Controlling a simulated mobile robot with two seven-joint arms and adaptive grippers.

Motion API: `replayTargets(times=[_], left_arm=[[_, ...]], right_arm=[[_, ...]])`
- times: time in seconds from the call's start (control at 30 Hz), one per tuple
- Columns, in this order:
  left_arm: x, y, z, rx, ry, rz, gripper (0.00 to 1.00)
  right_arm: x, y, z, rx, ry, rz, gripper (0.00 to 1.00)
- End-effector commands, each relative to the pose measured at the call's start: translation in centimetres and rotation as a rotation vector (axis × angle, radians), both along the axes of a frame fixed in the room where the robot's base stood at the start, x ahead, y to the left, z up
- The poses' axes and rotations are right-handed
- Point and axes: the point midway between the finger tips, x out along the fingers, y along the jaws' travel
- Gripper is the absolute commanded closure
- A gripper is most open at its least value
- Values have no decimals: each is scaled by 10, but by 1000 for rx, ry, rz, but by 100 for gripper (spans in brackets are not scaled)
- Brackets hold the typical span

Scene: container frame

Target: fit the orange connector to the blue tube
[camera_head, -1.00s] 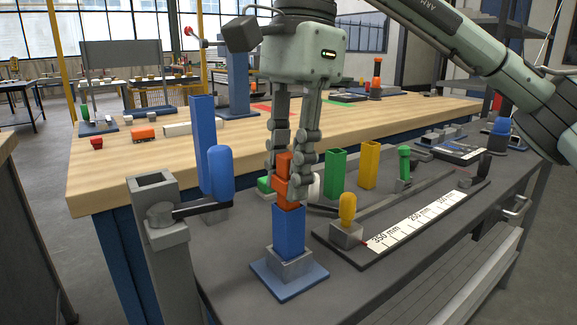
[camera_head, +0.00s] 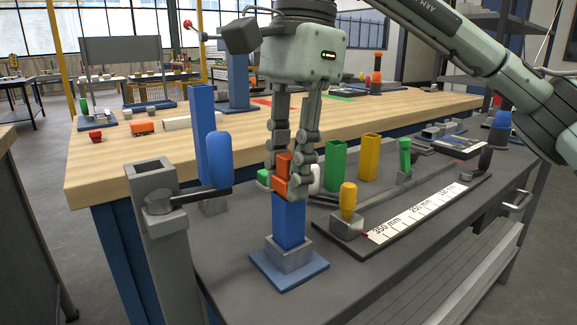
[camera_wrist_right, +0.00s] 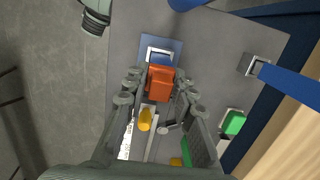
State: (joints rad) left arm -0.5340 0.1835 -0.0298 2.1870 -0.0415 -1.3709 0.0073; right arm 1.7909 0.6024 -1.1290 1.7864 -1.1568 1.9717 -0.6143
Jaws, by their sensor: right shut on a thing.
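The orange connector (camera_head: 282,184) is held upright between the fingers of my right gripper (camera_head: 292,178). It stands right at the top of the upright blue tube (camera_head: 289,222), in line with it and seemingly touching. The tube stands in a grey socket on a blue base plate (camera_head: 312,268). The wrist view shows the connector (camera_wrist_right: 160,83) between the fingertips, with a little of the blue tube (camera_wrist_right: 161,58) beyond it. The fingers and connector hide the joint, so I cannot tell how deep it sits. My left gripper is not in view.
A blue post and blue-handled clamp (camera_head: 219,160) stand close left of the gripper. Green (camera_head: 335,166) and yellow (camera_head: 369,158) tubes stand behind right. A measuring board (camera_head: 415,214) with a yellow-knobbed stop lies to the right. Bare bench top lies in front of the board.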

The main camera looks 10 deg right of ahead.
Motion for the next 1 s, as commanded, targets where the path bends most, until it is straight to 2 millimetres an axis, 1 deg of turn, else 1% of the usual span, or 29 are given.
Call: replayTargets(times=[0.17,0.2,0.37,0.57,0.77,1.0], left_arm=[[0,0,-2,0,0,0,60],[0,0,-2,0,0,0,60],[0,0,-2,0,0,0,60],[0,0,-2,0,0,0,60],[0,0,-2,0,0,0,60],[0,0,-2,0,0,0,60]], right_arm=[[0,0,-4,0,0,0,95],[0,0,-3,0,0,0,70],[0,0,-3,0,0,0,51],[0,0,-3,0,0,0,51],[0,0,-2,0,0,0,27],[0,0,-2,0,0,0,27]])
